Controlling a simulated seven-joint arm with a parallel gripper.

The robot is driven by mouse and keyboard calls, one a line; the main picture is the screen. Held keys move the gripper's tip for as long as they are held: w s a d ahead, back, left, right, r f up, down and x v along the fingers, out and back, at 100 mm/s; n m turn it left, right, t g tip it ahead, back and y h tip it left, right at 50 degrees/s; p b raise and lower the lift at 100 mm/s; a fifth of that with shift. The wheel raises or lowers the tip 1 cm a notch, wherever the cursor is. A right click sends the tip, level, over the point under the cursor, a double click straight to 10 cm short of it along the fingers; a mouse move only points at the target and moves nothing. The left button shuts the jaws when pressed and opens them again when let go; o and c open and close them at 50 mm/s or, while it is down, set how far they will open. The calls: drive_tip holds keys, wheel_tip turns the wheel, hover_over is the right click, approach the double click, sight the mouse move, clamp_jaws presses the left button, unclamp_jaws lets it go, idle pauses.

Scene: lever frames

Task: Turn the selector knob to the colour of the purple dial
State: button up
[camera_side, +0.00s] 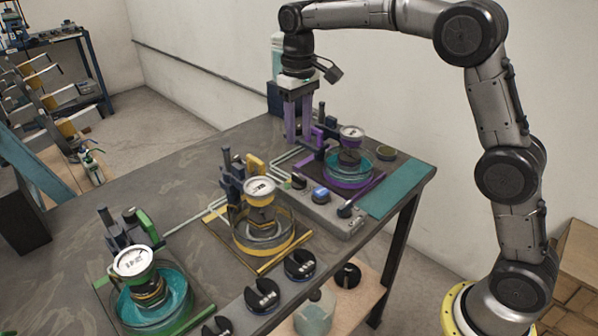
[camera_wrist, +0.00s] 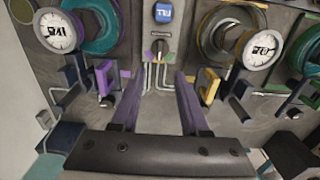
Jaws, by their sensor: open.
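The purple station has a white-faced dial (camera_side: 352,132) above a teal-lined bowl on a purple base; in the wrist view this dial (camera_wrist: 57,32) is at upper left. The selector knob (camera_wrist: 158,47) appears as a small dark knob on the grey panel, at top centre of the wrist view. In the side view the knob (camera_side: 298,181) is small at the panel's back end. Its pointing direction is too small to tell. My gripper (camera_side: 297,137) has purple fingers pointing down, apart and empty, above the table behind the panel. In the wrist view the open gripper (camera_wrist: 158,75) lies below the knob, not touching it.
A blue button (camera_side: 320,195) and a dark lever (camera_side: 345,210) sit on the same panel. The yellow station's dial (camera_side: 260,188) and the green station's dial (camera_side: 133,262) stand further left. Pipes (camera_side: 290,156) run along the table near the panel. A teal mat (camera_side: 396,188) lies at the right end.

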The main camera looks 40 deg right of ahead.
sight(299, 177)
wheel_tip(299, 177, down, 12)
drive_tip(key=shift+r, duration=0.1)
drive_tip(key=shift+c, duration=0.3)
clamp_jaws()
